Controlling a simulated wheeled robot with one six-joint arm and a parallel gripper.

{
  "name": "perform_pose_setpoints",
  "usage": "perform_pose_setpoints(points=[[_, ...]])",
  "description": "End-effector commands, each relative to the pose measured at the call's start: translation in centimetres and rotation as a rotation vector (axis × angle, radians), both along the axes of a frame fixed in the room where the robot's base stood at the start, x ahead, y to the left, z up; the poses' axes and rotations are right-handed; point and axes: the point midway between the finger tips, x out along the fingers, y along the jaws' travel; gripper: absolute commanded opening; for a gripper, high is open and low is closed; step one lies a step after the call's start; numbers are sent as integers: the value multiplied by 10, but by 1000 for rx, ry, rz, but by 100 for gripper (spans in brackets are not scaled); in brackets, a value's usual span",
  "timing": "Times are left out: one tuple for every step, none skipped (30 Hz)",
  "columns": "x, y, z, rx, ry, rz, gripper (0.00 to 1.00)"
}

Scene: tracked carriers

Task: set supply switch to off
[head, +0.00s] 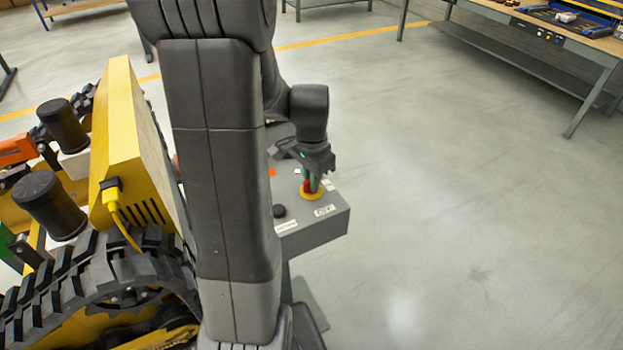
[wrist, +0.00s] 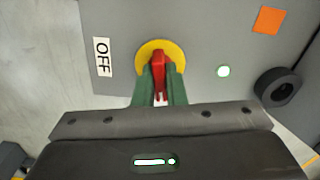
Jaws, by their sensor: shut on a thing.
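The supply switch is a red handle (wrist: 158,62) on a yellow disc (wrist: 146,50), set in the grey top of a control box (head: 318,228). In the head view the yellow disc (head: 311,195) shows beneath my gripper. My gripper (wrist: 159,84) has green fingers closed on both sides of the red handle. In the wrist view the handle runs down the picture between the fingers, its lower part partly hidden by them. A white OFF label (wrist: 102,57) lies left of the disc; it also shows in the head view (head: 324,211).
A yellow tracked carrier (head: 130,150) stands to the left. Workbenches (head: 560,40) stand at the back right. The floor right of the box is clear.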

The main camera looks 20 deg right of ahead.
Motion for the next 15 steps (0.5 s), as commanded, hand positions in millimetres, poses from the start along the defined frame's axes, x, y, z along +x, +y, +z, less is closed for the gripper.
perform_pose_setpoints(points=[[0, 0, 0, -1, -1, 40, 0], [0, 0, 0, -1, -1, 68, 0], [0, 0, 0, -1, -1, 104, 0], [0, 0, 0, -1, -1, 133, 0], [0, 0, 0, -1, -1, 162, 0], [0, 0, 0, -1, -1, 200, 0], [0, 0, 0, -1, -1, 229, 0], [0, 0, 0, -1, -1, 257, 0], [0, 0, 0, -1, -1, 295, 0], [0, 0, 0, -1, -1, 324, 0], [0, 0, 0, -1, -1, 353, 0], [0, 0, 0, -1, 0, 390, 0], [0, 0, 0, -1, 0, 419, 0], [0, 0, 0, -1, 0, 448, 0], [0, 0, 0, -1, 0, 485, 0]])
